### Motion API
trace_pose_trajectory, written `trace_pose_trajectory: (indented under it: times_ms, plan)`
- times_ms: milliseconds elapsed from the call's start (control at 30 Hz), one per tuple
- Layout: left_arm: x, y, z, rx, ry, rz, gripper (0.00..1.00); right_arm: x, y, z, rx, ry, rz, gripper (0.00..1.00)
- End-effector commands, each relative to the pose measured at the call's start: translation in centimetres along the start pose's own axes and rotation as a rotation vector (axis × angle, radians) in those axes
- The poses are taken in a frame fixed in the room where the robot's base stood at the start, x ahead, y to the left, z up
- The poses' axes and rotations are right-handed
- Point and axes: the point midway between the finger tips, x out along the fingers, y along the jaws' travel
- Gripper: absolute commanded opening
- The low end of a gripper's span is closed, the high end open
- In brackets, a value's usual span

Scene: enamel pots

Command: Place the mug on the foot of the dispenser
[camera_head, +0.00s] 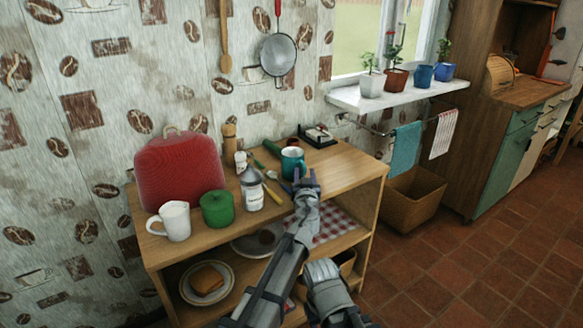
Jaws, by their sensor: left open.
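A teal mug (292,161) stands upright on the wooden shelf top, towards its right half. My left gripper (306,178) is open, just in front and to the right of this mug in the picture; I cannot tell whether a finger touches it. A white mug (174,221) stands at the front left edge of the top. A small dark device with a pale plate (318,135) sits at the back right; I cannot tell whether it is the dispenser.
A red covered thing (180,172), a green lidded pot (217,209) and a grey-white bottle (251,190) crowd the left and middle of the shelf top (345,170). Utensils lie behind the bottle. The top's right end is clear. A wicker basket (410,200) stands beside the shelf.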

Motion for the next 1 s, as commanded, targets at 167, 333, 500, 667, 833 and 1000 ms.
trace_pose_trajectory:
  times_ms: [167, 333, 500, 667, 833, 1000]
  plan:
    - [-0.07, -0.02, 0.0, 0.0, 0.0, 0.0, 0.36, 0.0, 0.0, 0.01, 0.0, 0.0, 0.0, 0.5]
    - [-0.07, -0.02, 0.0, 0.0, 0.0, 0.0, 0.17, 0.0, 0.0, 0.01, 0.0, 0.0, 0.0, 0.5]
    - [-0.07, -0.02, 0.0, 0.0, 0.0, 0.0, 0.0, 0.0, 0.0, 0.01, 0.0, 0.0, 0.0, 0.5]
    - [-0.07, -0.02, 0.0, 0.0, 0.0, 0.0, 0.0, 0.0, 0.0, 0.01, 0.0, 0.0, 0.0, 0.5]
    - [-0.08, -0.02, 0.0, 0.0, 0.0, 0.0, 0.0, 0.0, 0.0, 0.01, 0.0, 0.0, 0.0, 0.5]
    - [-0.08, -0.02, 0.0, 0.0, 0.0, 0.0, 0.0, 0.0, 0.0, 0.01, 0.0, 0.0, 0.0, 0.5]
